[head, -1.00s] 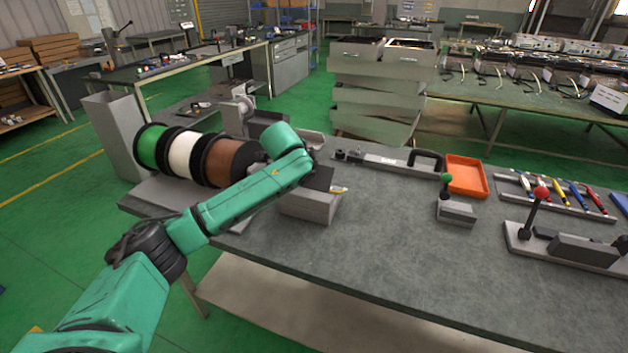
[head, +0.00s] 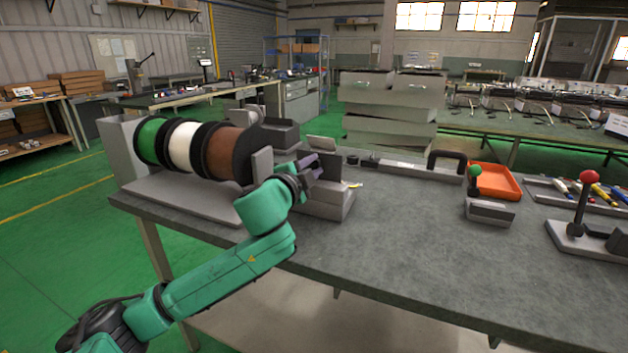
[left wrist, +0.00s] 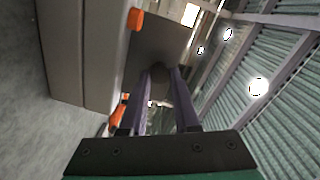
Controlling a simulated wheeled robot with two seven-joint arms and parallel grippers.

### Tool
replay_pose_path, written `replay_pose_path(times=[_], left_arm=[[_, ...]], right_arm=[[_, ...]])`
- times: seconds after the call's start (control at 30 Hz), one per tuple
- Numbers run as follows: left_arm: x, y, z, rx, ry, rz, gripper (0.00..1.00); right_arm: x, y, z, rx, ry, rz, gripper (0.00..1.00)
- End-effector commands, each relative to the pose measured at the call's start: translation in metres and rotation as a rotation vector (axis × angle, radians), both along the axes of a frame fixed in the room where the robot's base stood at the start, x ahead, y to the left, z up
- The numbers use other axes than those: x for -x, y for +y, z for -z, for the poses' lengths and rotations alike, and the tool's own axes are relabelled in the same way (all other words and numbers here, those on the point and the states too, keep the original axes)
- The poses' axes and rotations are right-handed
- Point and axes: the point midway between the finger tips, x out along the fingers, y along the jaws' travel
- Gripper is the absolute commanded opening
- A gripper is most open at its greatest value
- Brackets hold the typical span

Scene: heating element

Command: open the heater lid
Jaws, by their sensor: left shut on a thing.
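The heater (head: 325,203) is a grey box on the workbench, just right of the wire spools. Its lid (head: 322,143) seems to be the flat grey plate showing behind my gripper, raised at a tilt; its hinge is hidden. My left gripper (head: 312,166) is at the top of the heater, its purple fingers pointing right. In the left wrist view the fingers (left wrist: 158,78) close on the edge of the dark plate of the lid (left wrist: 165,35). The grey heater body (left wrist: 85,50) fills the left there. My right gripper is not in view.
Green, white and brown spools (head: 190,147) stand close left of the heater. To the right are a black handle (head: 447,158), an orange tray (head: 494,181), a green-knobbed lever (head: 475,180) and a red-knobbed lever (head: 584,200). The bench front (head: 400,250) is clear.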

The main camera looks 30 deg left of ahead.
Motion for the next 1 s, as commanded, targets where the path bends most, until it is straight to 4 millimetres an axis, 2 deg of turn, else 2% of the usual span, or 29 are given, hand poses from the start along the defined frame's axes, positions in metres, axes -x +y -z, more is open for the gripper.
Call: replay_pose_path(times=[0.1,0.33,0.5,0.53,0.6,1.0], left_arm=[[0.001,-0.001,0.002,-0.001,-0.019,0.002,0.0],[0.002,0.0,0.0,0.0,-0.026,0.001,0.0],[0.001,0.0,0.0,0.0,-0.025,0.0,0.0],[0.001,0.0,0.0,0.0,-0.025,0.0,0.34],[0.001,0.0,0.0,0.0,-0.025,0.0,0.6],[0.007,0.0,0.002,-0.001,-0.023,-0.001,0.6]], right_arm=[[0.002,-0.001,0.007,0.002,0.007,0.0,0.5],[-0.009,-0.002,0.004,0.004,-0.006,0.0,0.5],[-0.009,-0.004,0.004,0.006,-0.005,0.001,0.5],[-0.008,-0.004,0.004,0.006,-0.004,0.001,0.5],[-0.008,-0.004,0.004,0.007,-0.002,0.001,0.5],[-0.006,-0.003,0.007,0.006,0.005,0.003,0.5]])
